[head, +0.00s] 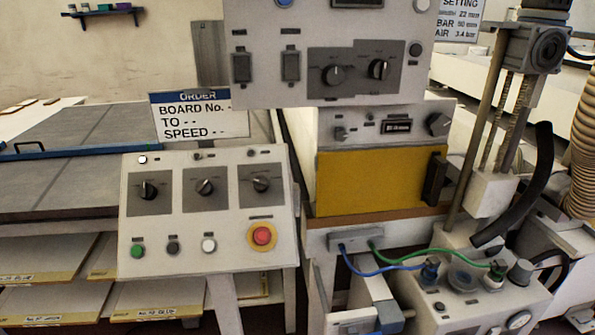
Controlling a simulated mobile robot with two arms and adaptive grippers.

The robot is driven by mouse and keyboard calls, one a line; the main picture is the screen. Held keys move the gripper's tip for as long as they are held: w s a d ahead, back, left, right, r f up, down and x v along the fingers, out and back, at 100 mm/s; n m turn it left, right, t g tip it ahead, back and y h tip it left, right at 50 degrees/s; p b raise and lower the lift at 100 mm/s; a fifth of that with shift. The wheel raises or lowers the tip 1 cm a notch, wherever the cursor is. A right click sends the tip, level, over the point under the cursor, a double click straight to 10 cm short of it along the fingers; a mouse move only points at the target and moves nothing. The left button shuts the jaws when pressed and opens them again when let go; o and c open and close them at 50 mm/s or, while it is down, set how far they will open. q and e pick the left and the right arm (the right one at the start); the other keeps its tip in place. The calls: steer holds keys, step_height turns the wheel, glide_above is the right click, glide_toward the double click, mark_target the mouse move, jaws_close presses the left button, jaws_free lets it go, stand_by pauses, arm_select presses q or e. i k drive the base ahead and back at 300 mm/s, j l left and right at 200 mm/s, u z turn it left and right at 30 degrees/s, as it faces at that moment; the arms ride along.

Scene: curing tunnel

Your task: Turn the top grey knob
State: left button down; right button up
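Several knobs show, and I cannot tell for certain which is the top grey knob. The highest are two dark grey knobs on grey plates of the upper control box: a left one (335,74) and a right one (379,69). The box below has a small knob (340,134) at its left and a larger dark knob (438,124) at its right. A grey knob (520,271) stands on the light box at lower right. Neither of my grippers is in view.
A sloped console (210,237) at left carries three dark knobs, several buttons and a red button (262,235). An order sign (199,116) stands behind it. A yellow panel (376,182), blue and green cables and a black hose (520,190) sit at the right.

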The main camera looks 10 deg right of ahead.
mark_target(522, 270)
steer(key=z, duration=1.4)
